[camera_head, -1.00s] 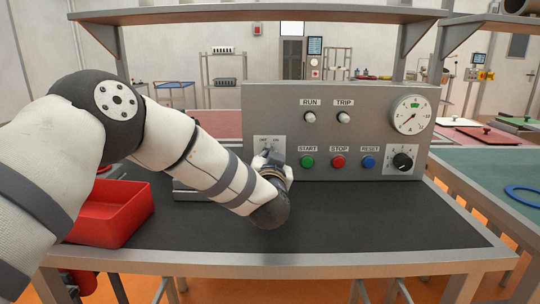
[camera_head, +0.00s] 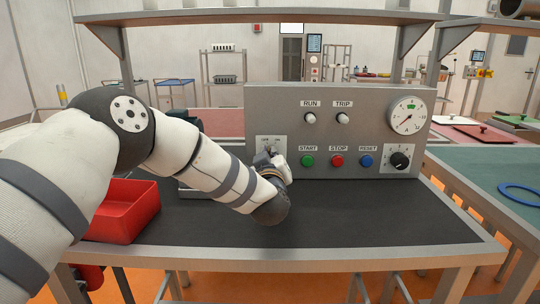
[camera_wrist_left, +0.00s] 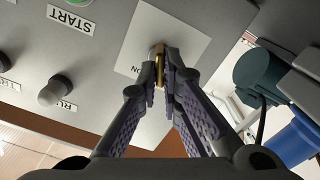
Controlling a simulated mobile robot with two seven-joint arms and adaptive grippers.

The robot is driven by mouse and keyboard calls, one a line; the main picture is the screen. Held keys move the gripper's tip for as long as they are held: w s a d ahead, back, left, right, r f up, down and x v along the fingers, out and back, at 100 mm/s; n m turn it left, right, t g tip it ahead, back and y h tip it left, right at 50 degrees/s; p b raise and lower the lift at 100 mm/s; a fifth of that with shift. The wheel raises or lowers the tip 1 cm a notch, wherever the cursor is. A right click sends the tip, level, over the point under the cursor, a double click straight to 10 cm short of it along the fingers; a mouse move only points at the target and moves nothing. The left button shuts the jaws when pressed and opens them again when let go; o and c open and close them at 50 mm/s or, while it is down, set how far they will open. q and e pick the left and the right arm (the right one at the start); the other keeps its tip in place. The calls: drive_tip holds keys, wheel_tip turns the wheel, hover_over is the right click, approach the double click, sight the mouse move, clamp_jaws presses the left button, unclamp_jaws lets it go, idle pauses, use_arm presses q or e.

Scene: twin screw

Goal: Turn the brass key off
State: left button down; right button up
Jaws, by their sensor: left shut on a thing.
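The brass key (camera_wrist_left: 159,66) sits in its switch on a white plate (camera_wrist_left: 178,28) on the grey control panel. In the wrist view my left gripper (camera_wrist_left: 160,78) is shut on the key, with a finger on each side of it. In the head view my left gripper (camera_head: 268,158) is at the plate (camera_head: 276,145), left of the green START button (camera_head: 307,161). My arm and fingers hide the key there. The plate's lettering is partly covered, and I cannot tell the key's exact position. My right gripper is not in view.
The panel (camera_head: 260,102) also carries a red STOP button (camera_head: 337,160), a blue RESET button (camera_head: 367,161), a gauge (camera_head: 406,115) and a black selector knob (camera_head: 400,160). A red bin (camera_head: 126,212) stands at the bench's left. The bench's front right (camera_head: 390,215) is clear.

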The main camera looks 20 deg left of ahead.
use_arm(q)
drive_tip(key=shift+n, duration=0.5)
drive_tip(key=c, duration=1.8)
unclamp_jaws()
drive_tip(key=shift+o, duration=0.2)
drive_tip(key=v, duration=1.2)
